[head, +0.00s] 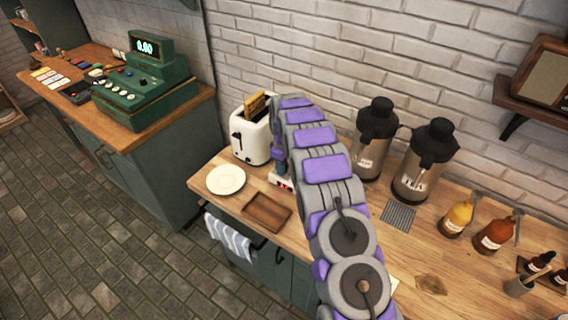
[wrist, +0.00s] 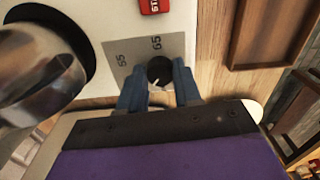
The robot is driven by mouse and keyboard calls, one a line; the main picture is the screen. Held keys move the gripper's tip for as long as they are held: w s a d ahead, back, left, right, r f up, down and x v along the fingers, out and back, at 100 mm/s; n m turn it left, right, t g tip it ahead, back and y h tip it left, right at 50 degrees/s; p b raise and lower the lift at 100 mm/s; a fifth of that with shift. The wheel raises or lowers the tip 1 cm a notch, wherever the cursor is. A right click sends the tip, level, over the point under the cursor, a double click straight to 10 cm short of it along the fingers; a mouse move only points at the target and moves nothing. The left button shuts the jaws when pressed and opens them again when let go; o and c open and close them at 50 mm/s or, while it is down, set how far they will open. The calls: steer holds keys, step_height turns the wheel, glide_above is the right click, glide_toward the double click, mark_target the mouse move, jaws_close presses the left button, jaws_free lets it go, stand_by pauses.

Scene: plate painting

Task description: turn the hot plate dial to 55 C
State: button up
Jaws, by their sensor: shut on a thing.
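In the wrist view a small black dial (wrist: 159,71) with a white pointer mark sits on a grey panel (wrist: 137,58) printed with numbers, one of which looks like 65. The pointer slants toward the gripper side. My gripper (wrist: 159,92) has its two blue fingers on either side of the dial, closed on it. The white hot plate (wrist: 105,38) carries a red display (wrist: 154,6), cut off by the frame edge. In the head view my arm hides the dial and most of the hot plate; a red display (head: 284,184) shows beside the arm.
A shiny metal vessel (wrist: 38,75) stands on the hot plate's dark round top, close left of my fingers. A wooden tray (head: 267,212), a white plate (head: 226,179) and a toaster (head: 250,138) are left of my arm; two dispensers (head: 420,165) stand right.

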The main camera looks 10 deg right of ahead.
steer(key=m+p, duration=0.1)
steer(key=m, duration=0.2)
steer(key=shift+a+r+m, duration=0.1)
steer(key=shift+m, duration=0.3)
steer(key=m, duration=0.4)
steer(key=shift+w+m+p, duration=0.1)
steer(key=shift+m+p, duration=0.2)
steer(key=shift+p, duration=0.1)
steer(key=m, duration=0.3)
steer(key=shift+p, duration=0.35)
steer(key=shift+w+m, duration=0.1)
steer(key=shift+m, duration=2)
steer(key=shift+p, duration=0.3)
steer(key=o, duration=1)
steer(key=shift+o, duration=0.2)
